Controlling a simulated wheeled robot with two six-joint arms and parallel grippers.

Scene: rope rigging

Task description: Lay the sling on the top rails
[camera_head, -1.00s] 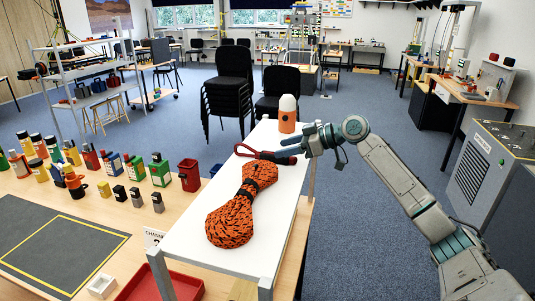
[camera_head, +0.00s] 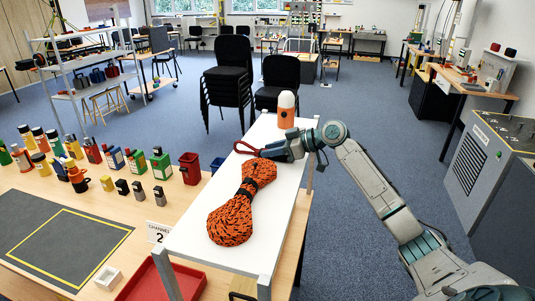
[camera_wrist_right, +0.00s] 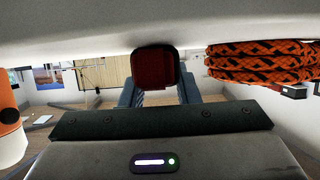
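A red loop with a dark red handle end, which looks like the sling, lies at the far part of a narrow white top; its loop (camera_head: 243,147) sticks out left of my right gripper (camera_head: 271,152). In the right wrist view its dark red end (camera_wrist_right: 154,68) sits between my blue fingers (camera_wrist_right: 160,93); whether they press on it is unclear. An orange and black rope bundle (camera_head: 240,208) lies just nearer on the white top (camera_head: 200,234), and also shows in the wrist view (camera_wrist_right: 262,62). I cannot pick out the top rails with certainty. My left gripper is not in view.
An orange and white cylinder (camera_head: 286,115) stands behind my right gripper. Several small bottles and blocks stand on the wooden table (camera_head: 130,219) at left. A red tray (camera_head: 143,286) and a white small box (camera_head: 107,278) lie in front. Stacked chairs (camera_head: 228,85) stand behind.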

